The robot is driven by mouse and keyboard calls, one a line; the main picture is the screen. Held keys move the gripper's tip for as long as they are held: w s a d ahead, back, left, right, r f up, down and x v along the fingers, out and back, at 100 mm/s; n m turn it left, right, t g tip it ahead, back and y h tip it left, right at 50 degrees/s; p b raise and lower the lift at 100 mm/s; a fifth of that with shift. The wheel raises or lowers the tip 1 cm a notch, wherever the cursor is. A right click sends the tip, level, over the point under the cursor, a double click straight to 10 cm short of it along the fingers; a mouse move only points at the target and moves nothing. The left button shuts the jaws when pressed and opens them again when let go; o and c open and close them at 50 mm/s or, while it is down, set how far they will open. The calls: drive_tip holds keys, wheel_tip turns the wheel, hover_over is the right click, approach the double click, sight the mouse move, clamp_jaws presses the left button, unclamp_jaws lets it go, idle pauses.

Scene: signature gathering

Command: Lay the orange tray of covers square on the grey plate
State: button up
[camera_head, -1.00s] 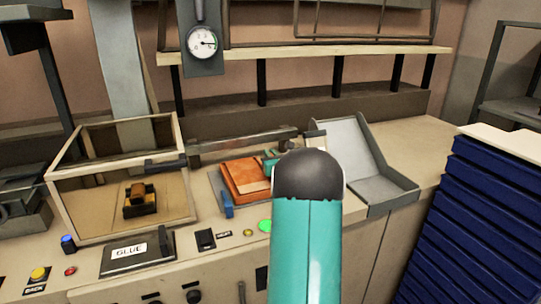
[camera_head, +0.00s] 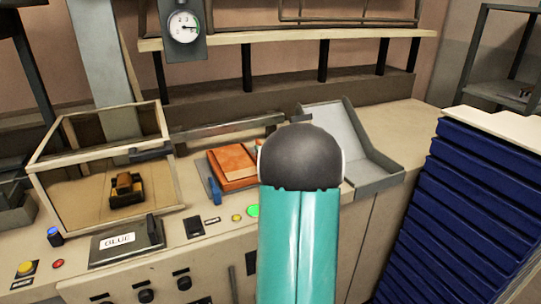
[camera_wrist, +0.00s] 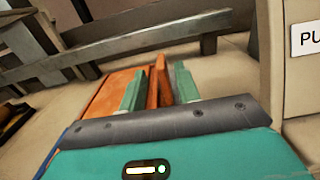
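The orange tray (camera_head: 232,166) shows at the bench's middle in the head view, over the grey plate (camera_head: 207,185). A grey strip of plate shows along its left side. My arm hides the right part of both, so I cannot tell how square the tray sits. In the wrist view the orange tray (camera_wrist: 108,92) lies beyond my gripper (camera_wrist: 159,82). Its two teal fingers stand on either side of an upright orange part (camera_wrist: 158,88). Whether they press on it is unclear. The fingers are hidden behind my arm in the head view.
A blue block (camera_head: 214,192) is at the plate's front left. A grey open bin (camera_head: 372,178) lies right of my arm. Stacked blue trays (camera_head: 460,215) fill the right side.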

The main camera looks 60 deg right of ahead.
drive_tip(key=v, duration=0.4)
drive_tip(key=shift+s+a, duration=0.1)
drive_tip(key=shift+s, duration=0.1)
